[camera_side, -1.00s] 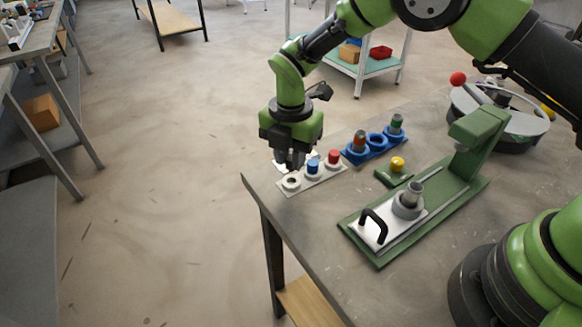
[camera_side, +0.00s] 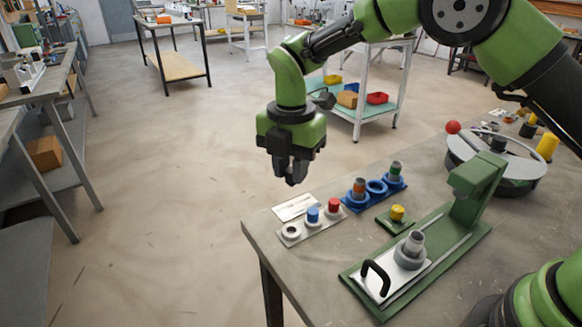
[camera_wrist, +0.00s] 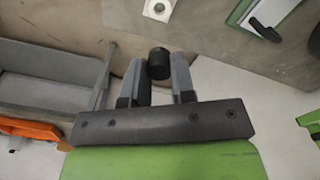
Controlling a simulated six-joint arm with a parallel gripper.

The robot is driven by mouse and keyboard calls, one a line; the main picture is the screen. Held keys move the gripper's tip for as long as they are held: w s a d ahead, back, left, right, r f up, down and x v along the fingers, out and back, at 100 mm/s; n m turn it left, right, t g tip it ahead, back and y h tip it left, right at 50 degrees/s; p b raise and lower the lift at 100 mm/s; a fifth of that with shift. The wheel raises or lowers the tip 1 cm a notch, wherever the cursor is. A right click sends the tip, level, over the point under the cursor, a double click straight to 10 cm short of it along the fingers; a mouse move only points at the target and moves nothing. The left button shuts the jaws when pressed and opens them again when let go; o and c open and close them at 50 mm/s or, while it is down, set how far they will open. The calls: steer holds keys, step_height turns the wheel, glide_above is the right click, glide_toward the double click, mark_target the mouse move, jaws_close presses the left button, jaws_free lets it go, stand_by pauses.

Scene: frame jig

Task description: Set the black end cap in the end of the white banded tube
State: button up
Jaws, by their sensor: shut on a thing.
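My gripper (camera_side: 291,178) hangs above and beyond the far left corner of the table in the side view. In the wrist view its fingers (camera_wrist: 158,80) are shut on the black end cap (camera_wrist: 158,63), which sticks out past the fingertips. A pale tube (camera_side: 415,240) stands upright in a grey collar (camera_side: 409,257) on the white handled plate of the green jig, well to the right of and below my gripper. It looks like the white tube, but its band cannot be made out at this size. Its upper end is uncovered.
The white cap rack (camera_side: 322,225) has an empty left socket, a blue cap (camera_side: 313,214) and a red cap (camera_side: 334,205). A blue rack (camera_side: 356,205) holds two banded tubes. The green press post (camera_side: 473,190) and black handle (camera_side: 375,276) rise from the jig.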

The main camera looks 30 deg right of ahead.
steer(key=s+d, duration=1.3)
steer(key=s, duration=0.5)
steer(key=shift+w+f, duration=0.15)
steer(key=shift+f, duration=0.8)
steer(key=shift+w+f, duration=0.1)
steer(key=shift+f, duration=0.85)
steer(key=shift+f, duration=0.1)
steer(key=shift+f, duration=0.6)
steer(key=o, duration=1.1)
steer(key=shift+r, duration=0.15)
steer(key=shift+r, duration=0.6)
